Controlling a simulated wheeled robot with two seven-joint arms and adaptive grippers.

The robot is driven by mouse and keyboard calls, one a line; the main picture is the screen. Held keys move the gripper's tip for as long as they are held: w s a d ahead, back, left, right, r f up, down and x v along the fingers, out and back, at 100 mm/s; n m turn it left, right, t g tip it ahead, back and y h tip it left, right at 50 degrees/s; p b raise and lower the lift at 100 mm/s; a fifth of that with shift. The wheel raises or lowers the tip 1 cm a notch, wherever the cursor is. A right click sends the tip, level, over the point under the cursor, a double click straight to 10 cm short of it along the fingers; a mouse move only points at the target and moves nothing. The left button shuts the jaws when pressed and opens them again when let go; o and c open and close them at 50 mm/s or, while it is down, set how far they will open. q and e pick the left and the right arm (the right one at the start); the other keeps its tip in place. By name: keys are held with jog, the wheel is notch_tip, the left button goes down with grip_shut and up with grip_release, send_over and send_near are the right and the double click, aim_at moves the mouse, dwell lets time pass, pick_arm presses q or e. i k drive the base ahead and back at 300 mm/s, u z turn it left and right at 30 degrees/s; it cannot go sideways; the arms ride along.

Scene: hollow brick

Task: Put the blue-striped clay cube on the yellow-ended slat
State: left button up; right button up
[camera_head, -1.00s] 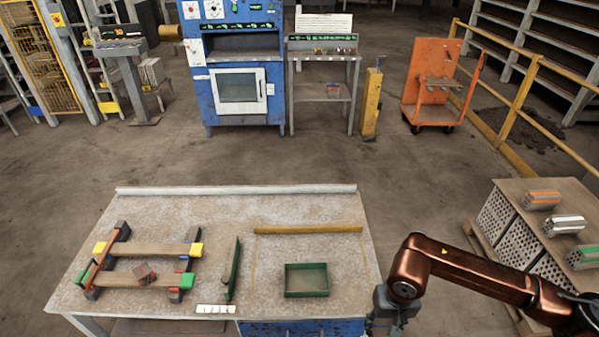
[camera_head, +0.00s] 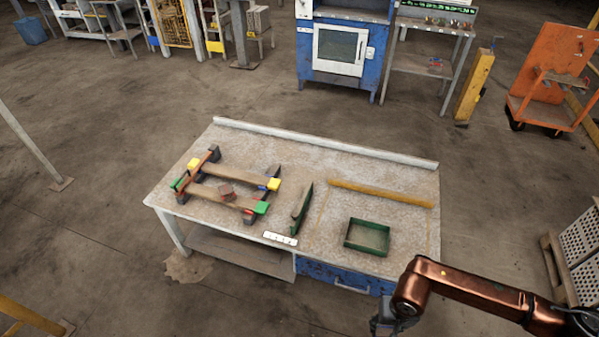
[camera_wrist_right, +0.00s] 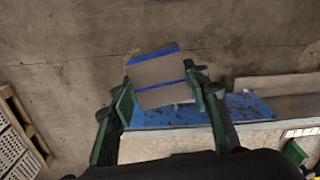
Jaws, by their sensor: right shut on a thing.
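The blue-striped clay cube (camera_wrist_right: 154,72) is grey-brown with blue bands and sits between the fingers of my right gripper (camera_wrist_right: 161,92) in the right wrist view. In the head view my right gripper (camera_head: 385,326) is at the bottom edge, in front of the table; the cube cannot be made out there. The yellow-ended slat (camera_head: 235,174) lies on a low rack at the table's left, with a yellow block at each end and a bare top. My left gripper is out of view.
On the table (camera_head: 330,168) are a dark green upright piece (camera_head: 301,209), a green tray (camera_head: 367,237), a yellow bar (camera_head: 381,193) and a white label strip (camera_head: 281,239). A raised rail (camera_head: 325,143) runs along the far edge. A crate of bricks stands at far right.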

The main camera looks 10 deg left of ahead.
aim_at(243, 175)
jog(key=k, duration=0.25)
jog(key=u, duration=1.6)
jog(key=i, duration=1.35)
jog(key=z, duration=0.6)
jog(key=i, duration=1.3)
jog(key=z, duration=0.05)
